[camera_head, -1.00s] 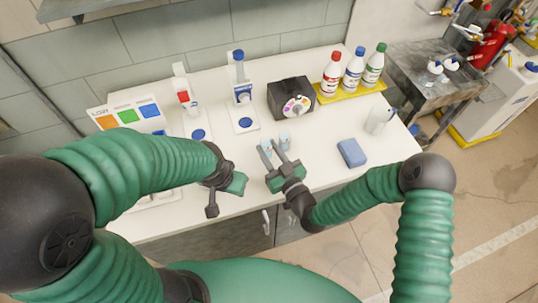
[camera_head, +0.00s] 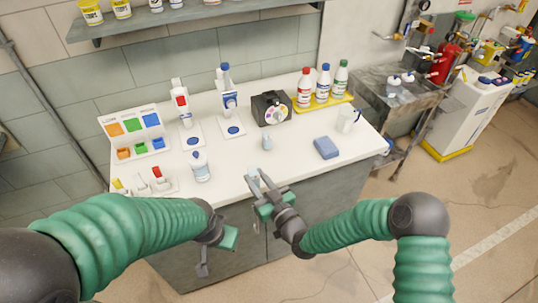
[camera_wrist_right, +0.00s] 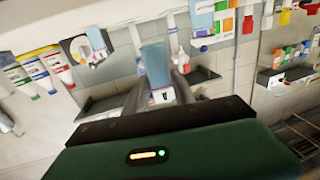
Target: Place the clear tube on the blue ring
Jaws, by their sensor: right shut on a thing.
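My right gripper (camera_head: 262,190) is at the front edge of the white table, shut on a pale, bluish clear tube (camera_head: 253,174). That tube also shows between the fingers in the right wrist view (camera_wrist_right: 155,64). Another small clear tube (camera_head: 267,142) stands on the table behind the gripper. A blue round mark (camera_head: 233,130) lies on a white pad before a blue-and-white device. A second blue round mark (camera_head: 194,141) lies on the pad to its left. I cannot tell which is the ring. My left gripper (camera_head: 216,250) hangs in front of the table; its jaw opening is unclear.
A black box with a colour dial (camera_head: 271,108) stands at the back, beside several capped bottles on a yellow tray (camera_head: 325,105). A blue sponge-like block (camera_head: 326,148) lies at right. A blue-capped bottle (camera_head: 201,168) stands at left. The table's middle is mostly clear.

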